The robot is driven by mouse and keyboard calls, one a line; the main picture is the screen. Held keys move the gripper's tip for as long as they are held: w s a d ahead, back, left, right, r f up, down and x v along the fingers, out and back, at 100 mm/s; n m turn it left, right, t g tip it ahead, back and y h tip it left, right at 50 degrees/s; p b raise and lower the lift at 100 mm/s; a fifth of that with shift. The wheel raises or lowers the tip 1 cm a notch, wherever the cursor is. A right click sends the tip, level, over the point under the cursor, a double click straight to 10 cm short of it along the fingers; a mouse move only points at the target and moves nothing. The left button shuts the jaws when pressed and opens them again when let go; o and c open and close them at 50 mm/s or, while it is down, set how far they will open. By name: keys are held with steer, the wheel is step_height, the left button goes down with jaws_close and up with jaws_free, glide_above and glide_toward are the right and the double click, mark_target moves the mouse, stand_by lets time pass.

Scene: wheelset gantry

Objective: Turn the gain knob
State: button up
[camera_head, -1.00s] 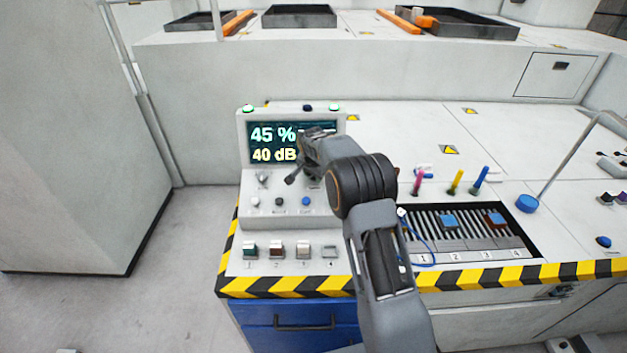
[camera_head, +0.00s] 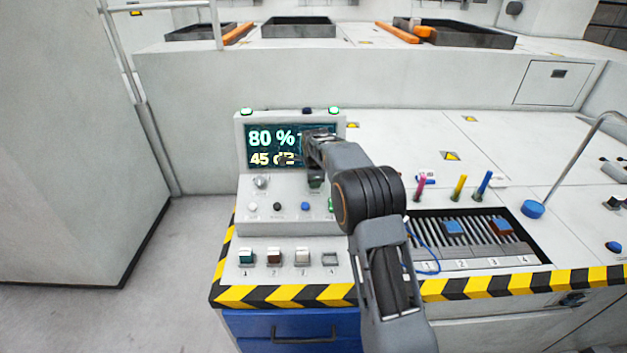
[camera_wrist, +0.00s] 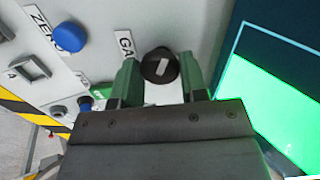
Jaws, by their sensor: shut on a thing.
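The gain knob (camera_wrist: 158,60) is a round black knob with a white mark, beside a partly covered label that begins "GA". In the wrist view my gripper (camera_wrist: 161,72) has one green finger on each side of the knob and is shut on it. In the head view my gripper (camera_head: 316,183) reaches down at the right part of the control console (camera_head: 262,222), and my arm hides the knob. The console's screen (camera_head: 262,147) reads "80 %" and "45 dB", with its right part covered by my arm.
A blue ZERO knob (camera_wrist: 69,38) sits near the gain knob. A silver knob (camera_head: 261,182) is on the console's left. Several numbered switches (camera_head: 246,257) line the front.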

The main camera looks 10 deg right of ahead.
steer(key=shift+d+f+m, duration=0.1)
steer(key=shift+m, duration=0.4)
stand_by(0.3)
steer(key=o, duration=0.9)
steer(key=shift+r, duration=0.2)
steer(key=v, duration=1.3)
steer(key=shift+s+d+r, duration=0.1)
steer(key=shift+s+r, duration=0.15)
